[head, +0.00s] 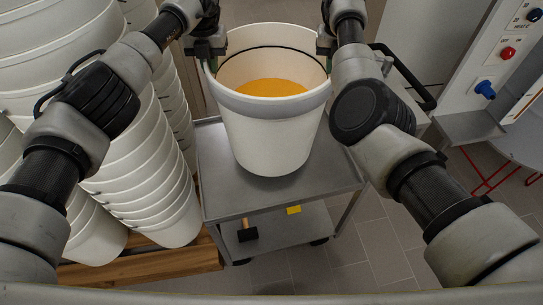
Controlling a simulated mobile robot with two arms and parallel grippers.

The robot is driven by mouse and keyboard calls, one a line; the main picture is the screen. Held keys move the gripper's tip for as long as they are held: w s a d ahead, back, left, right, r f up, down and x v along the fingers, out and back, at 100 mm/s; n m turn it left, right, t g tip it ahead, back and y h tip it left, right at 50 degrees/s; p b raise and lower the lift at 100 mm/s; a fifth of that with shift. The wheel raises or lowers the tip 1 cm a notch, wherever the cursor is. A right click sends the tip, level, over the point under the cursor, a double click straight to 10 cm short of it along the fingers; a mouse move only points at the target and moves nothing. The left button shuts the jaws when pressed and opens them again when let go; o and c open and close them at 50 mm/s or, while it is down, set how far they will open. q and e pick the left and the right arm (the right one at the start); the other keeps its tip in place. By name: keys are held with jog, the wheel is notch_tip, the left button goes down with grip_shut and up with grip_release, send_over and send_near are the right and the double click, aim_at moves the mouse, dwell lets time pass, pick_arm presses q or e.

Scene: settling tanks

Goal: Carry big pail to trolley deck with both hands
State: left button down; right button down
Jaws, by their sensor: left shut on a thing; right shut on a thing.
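The big pail (262,138) is white, upright, and holds an orange-yellow content (271,88). It shows over the grey metal trolley deck (222,190); I cannot tell for sure whether its base touches the deck. My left gripper (208,54) is shut on the left side of the pail's rim. My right gripper (326,50) is shut on the right side of the rim. The fingertips are partly hidden behind the arm links and rim.
Tall stacks of white pails (150,185) stand at the left on a wooden pallet (150,266). The trolley's lower shelf (275,240) holds a black-headed tool (247,234) and a yellow item (294,210). A control panel (490,75) with knobs is at the right. Tiled floor (375,255) is clear at lower right.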

pick_arm(q)
jog(key=shift+r, duration=0.2)
pick_arm(e)
jog(key=shift+a+r, duration=0.1)
jog(key=shift+r, duration=0.05)
pick_arm(q)
jog(key=shift+f, duration=0.15)
